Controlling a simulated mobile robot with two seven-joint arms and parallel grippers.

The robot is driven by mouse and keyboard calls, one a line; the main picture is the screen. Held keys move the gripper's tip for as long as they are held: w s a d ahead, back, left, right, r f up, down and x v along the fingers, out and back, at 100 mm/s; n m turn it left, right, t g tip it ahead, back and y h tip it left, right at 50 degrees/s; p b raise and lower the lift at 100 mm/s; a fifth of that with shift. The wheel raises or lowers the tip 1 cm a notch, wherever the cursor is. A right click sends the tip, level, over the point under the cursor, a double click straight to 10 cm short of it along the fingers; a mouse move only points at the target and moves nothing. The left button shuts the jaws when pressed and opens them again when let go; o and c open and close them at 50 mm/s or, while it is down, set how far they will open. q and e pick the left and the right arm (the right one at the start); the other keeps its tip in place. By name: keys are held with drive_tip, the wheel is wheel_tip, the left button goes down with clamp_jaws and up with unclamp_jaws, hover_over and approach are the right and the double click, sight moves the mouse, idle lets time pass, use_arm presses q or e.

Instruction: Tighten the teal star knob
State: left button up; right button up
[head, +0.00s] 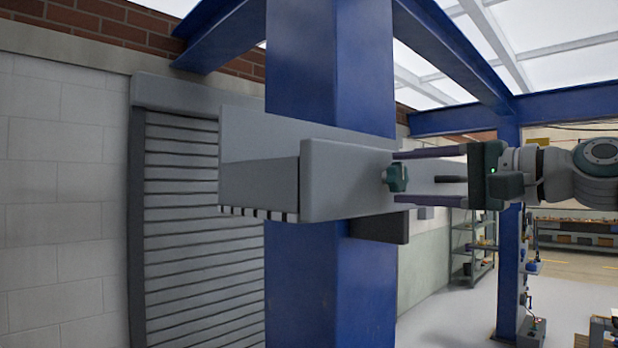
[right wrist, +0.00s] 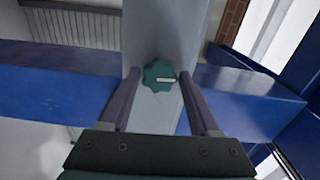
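The teal star knob (head: 394,178) sits on the end face of a grey box-shaped unit (head: 335,185) mounted on a blue post. My right gripper (head: 396,177) reaches in from the right, level with the knob, with its fingers apart. A gap shows between the knob and each finger. I cannot tell whether the tips overlap the knob in depth. My left gripper is not in view.
The blue post (head: 330,295) stands directly behind the grey unit. A roller shutter (head: 195,230) and white block wall are at the left. Shelves (head: 475,245) and another blue post (head: 509,270) stand farther back right. Open floor (head: 440,320) lies at the lower right.

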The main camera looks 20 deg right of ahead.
drive_tip(key=o, duration=0.3)
drive_tip(key=shift+s+f, duration=0.1)
drive_tip(key=shift+s, duration=0.05)
drive_tip(key=b+v, duration=0.8)
drive_tip(key=v, duration=0.1)
drive_tip(key=shift+s+d, duration=0.15)
drive_tip(key=shift+s, duration=0.15)
